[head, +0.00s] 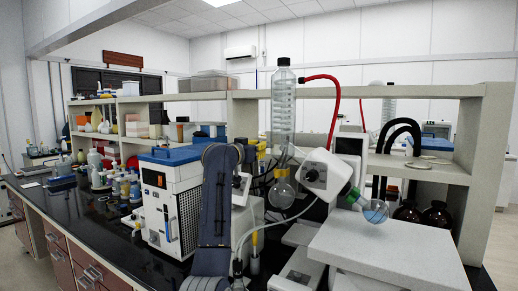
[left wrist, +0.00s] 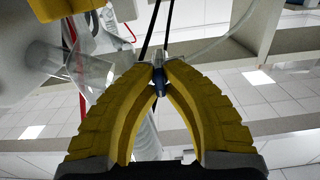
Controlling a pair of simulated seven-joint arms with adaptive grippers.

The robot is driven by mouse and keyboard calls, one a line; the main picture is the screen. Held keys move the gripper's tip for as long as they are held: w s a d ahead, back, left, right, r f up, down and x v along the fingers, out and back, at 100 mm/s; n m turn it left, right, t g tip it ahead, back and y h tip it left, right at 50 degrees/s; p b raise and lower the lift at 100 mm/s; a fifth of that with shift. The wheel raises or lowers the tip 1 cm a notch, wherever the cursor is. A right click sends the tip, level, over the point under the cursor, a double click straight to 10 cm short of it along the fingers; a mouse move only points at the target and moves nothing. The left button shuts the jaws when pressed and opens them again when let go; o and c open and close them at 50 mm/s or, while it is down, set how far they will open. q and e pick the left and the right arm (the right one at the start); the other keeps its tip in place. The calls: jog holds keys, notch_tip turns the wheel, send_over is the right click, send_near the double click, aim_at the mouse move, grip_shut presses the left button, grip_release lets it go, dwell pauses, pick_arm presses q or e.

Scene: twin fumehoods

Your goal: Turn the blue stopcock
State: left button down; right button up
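The blue stopcock (left wrist: 158,80) is a small blue piece with a pale grey top, between my left fingertips in the left wrist view. My left gripper (left wrist: 158,74) has two ribbed yellow fingers, whose tips press together on either side of it. In the head view, my dark left arm bends over at the centre and the left gripper (head: 262,158) is beside the rotary evaporator's glassware; the stopcock cannot be made out there. My right gripper is in neither view.
The glass condenser (head: 283,105) stands upright with a red hose (head: 337,95). A round flask (head: 282,192) hangs below it. The white evaporator head (head: 326,174) is to the right, a white chiller box (head: 170,205) to the left. Clear tubing runs close by.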

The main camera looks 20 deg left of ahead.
pick_arm(q)
jog(key=shift+n, duration=0.3)
jog(key=c, duration=1.8)
grip_release()
jog(key=v, duration=1.2)
jog(key=shift+f, duration=0.1)
